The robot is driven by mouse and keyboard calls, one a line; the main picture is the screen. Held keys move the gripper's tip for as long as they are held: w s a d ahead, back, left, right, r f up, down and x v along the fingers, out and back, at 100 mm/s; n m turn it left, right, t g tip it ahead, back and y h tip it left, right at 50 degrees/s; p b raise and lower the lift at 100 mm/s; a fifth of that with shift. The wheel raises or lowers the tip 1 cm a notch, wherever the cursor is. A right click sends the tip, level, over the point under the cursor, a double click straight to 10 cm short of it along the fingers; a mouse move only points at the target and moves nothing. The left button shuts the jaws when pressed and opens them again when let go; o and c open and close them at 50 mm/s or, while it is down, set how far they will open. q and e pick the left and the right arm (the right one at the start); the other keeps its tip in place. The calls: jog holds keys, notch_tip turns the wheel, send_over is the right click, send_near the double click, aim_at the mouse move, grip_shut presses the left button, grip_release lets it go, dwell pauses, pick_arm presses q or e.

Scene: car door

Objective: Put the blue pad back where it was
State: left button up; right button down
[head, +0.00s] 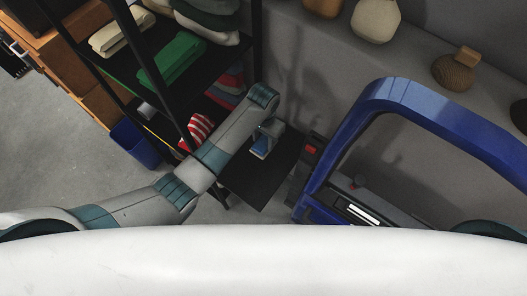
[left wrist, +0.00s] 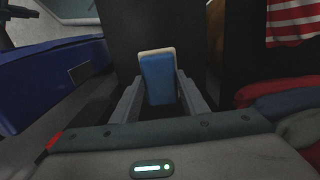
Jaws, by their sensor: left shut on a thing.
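The blue pad (left wrist: 157,82), with a pale backing layer along its top edge, stands between the two fingers of my left gripper (left wrist: 158,100) in the left wrist view. The gripper is shut on it. In the head view my left arm reaches in from the left, and the left gripper (head: 266,137) holds the pad (head: 261,146) over a small dark table (head: 262,178). Whether the pad touches the table top cannot be told. My right gripper is not in view.
A black shelf rack with folded cloths, including a green one (head: 172,61), stands left of the table. A blue bin (head: 135,143) is on the floor. Vases line a ledge behind.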

aim_at(264, 143)
pick_arm(q)
jog(key=shift+f, duration=2.2)
jog(key=shift+f, duration=0.15)
jog(key=shift+f, duration=1.95)
jog(key=o, duration=1)
jog(key=shift+c, duration=0.2)
jog(key=shift+r, duration=0.1)
notch_tip(264, 143, up, 12)
jog(key=shift+f, duration=0.1)
